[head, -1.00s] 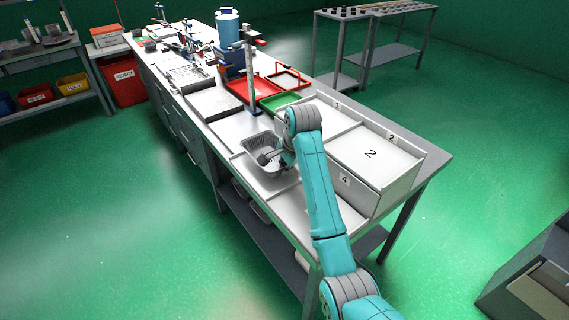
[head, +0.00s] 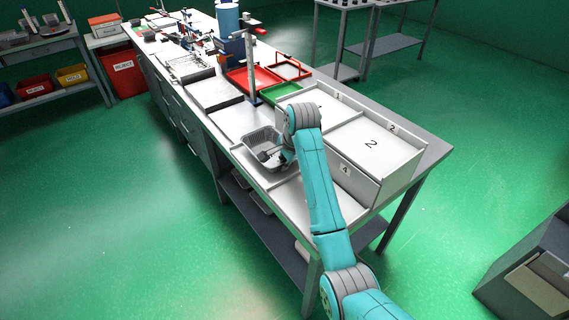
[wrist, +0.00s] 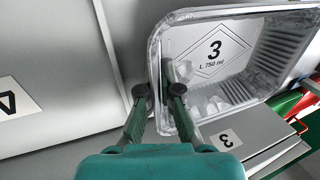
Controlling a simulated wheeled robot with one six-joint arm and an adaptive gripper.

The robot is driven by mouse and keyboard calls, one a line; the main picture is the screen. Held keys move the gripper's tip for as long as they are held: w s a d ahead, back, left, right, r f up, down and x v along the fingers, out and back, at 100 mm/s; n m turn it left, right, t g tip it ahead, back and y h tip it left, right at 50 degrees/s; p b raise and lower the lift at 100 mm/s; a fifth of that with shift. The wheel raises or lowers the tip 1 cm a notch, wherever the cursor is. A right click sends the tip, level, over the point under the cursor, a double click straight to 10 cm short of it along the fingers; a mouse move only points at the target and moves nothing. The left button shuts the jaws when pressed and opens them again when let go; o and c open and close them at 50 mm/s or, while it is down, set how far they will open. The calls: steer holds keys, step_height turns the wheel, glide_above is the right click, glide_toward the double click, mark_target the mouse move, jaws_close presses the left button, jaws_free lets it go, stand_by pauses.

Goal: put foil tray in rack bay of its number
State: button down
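The foil tray (head: 268,138) is a silver, ribbed, open box. In the wrist view the tray (wrist: 156,75) shows a printed 3 on its floor. It is level, at the front left bay of the rack, beside the label 3 (wrist: 225,140). Whether its base fully rests on the bay floor is hidden.
The label 4 (head: 345,168) marks the front right bay, which looks empty. Raised bays behind carry labels 1 (head: 337,96) and 2 (head: 392,128). A red tray (head: 248,80), a green tray (head: 281,93) and a post stand farther back on the bench.

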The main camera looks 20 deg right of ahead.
steer(key=shift+f, duration=0.25)
stand_by(0.6)
steer(key=c, duration=1.2)
jaws_free()
steer(key=shift+c, duration=0.2)
steer(key=v, duration=0.7)
steer(key=shift+r, duration=0.25)
steer(key=shift+s, duration=0.1)
